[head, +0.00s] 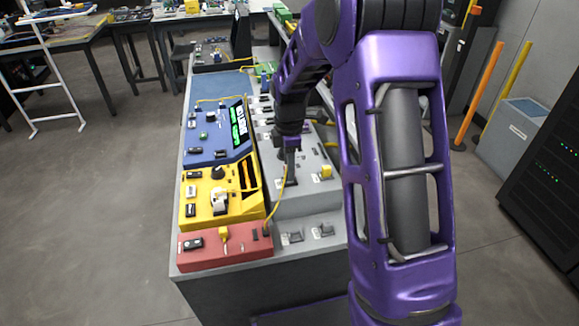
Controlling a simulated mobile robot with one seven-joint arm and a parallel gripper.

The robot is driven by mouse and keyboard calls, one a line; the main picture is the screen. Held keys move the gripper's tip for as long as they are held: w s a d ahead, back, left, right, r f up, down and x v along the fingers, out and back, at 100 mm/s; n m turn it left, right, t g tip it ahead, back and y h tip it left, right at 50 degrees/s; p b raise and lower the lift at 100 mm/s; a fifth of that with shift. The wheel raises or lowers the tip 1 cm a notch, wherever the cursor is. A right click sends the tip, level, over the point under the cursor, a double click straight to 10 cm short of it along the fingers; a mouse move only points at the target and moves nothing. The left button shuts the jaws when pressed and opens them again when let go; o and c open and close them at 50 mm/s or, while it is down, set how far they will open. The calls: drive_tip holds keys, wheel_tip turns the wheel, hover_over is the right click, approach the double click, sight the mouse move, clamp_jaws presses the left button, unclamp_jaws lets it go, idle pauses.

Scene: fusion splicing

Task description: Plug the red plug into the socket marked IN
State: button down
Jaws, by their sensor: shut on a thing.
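My gripper (290,175) points down, low over the grey sloped panel (315,196) on the right half of the bench. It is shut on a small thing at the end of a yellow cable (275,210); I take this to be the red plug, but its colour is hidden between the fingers. The cable runs down to the red box (215,248) at the near end. I cannot tell whether the plug touches the panel. Small labels and sockets show around the gripper, but none can be read as IN.
A yellow unit (245,206) with a dark knob and a blue unit (212,158) with a green-lit display stand left of the gripper. A yellow block (326,171) is close on its right. My purple arm hides the bench's right side.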

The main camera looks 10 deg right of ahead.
drive_tip(key=shift+f+b, duration=0.35)
drive_tip(key=shift+f, duration=0.25)
drive_tip(key=c, duration=0.7)
unclamp_jaws()
drive_tip(key=shift+o, duration=0.2)
drive_tip(key=shift+r, duration=0.1)
wheel_tip(320, 180, up, 17)
drive_tip(key=p, duration=0.1)
drive_tip(key=shift+r, duration=0.2)
